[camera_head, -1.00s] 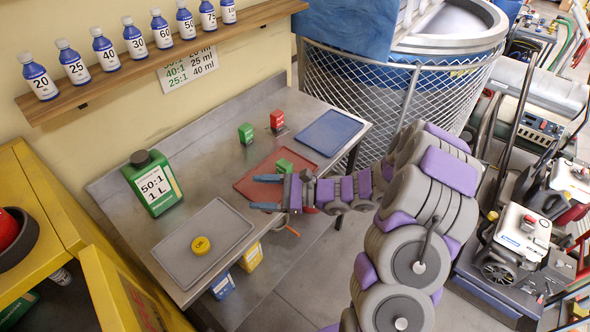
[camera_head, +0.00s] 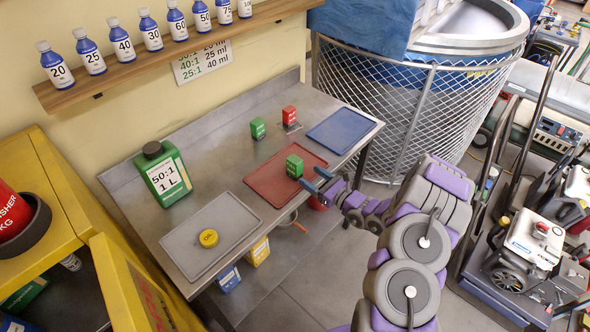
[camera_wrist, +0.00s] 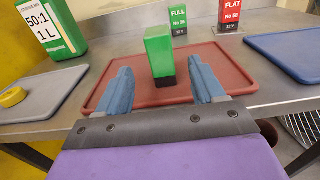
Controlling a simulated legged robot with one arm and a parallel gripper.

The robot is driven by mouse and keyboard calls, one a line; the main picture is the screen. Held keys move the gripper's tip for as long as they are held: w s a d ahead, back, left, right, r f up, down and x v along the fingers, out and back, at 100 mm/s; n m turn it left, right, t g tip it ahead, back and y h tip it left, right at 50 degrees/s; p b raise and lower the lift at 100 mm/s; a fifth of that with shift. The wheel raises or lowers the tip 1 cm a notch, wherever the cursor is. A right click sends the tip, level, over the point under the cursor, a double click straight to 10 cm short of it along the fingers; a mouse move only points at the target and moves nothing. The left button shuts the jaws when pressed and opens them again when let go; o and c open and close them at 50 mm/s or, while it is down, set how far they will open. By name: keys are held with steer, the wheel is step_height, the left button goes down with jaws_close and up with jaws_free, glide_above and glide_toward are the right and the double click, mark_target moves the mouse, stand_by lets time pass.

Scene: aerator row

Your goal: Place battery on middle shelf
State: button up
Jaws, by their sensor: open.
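A green block-shaped battery (camera_head: 294,166) with a dark base stands upright on the red tray (camera_head: 262,191) on the metal bench. In the wrist view the battery (camera_wrist: 159,55) stands in line with the gap between my fingers, just beyond the tips. My gripper (camera_head: 316,179) is open and empty at the tray's right edge, facing the battery; both blue fingers show apart in the wrist view (camera_wrist: 160,72). A green block marked FULL (camera_wrist: 178,18) and a red one marked FLAT (camera_wrist: 229,15) stand behind the tray. I cannot tell which surface is the middle shelf.
A blue tray (camera_head: 339,131) lies right of the red one. A grey tray (camera_head: 236,212) with a yellow disc (camera_head: 208,238) and a green jug (camera_head: 163,174) are at left. A yellow cabinet (camera_head: 75,190) stands open at far left. A wall shelf (camera_head: 150,66) holds several blue bottles.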

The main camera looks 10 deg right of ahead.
mark_target(291, 160)
steer(key=x, duration=0.4)
steer(key=shift+w+a+b, duration=0.15)
steer(key=shift+w+b, duration=0.05)
steer(key=shift+b, duration=0.15)
steer(key=shift+r+b+x, duration=0.15)
steer(key=shift+b+x, duration=0.25)
steer(key=shift+x, duration=1.1)
steer(key=shift+r+b+x, duration=0.15)
steer(key=shift+b+x, duration=0.2)
steer(key=shift+x, duration=1.15)
jaws_close()
steer(key=shift+r, duration=0.15)
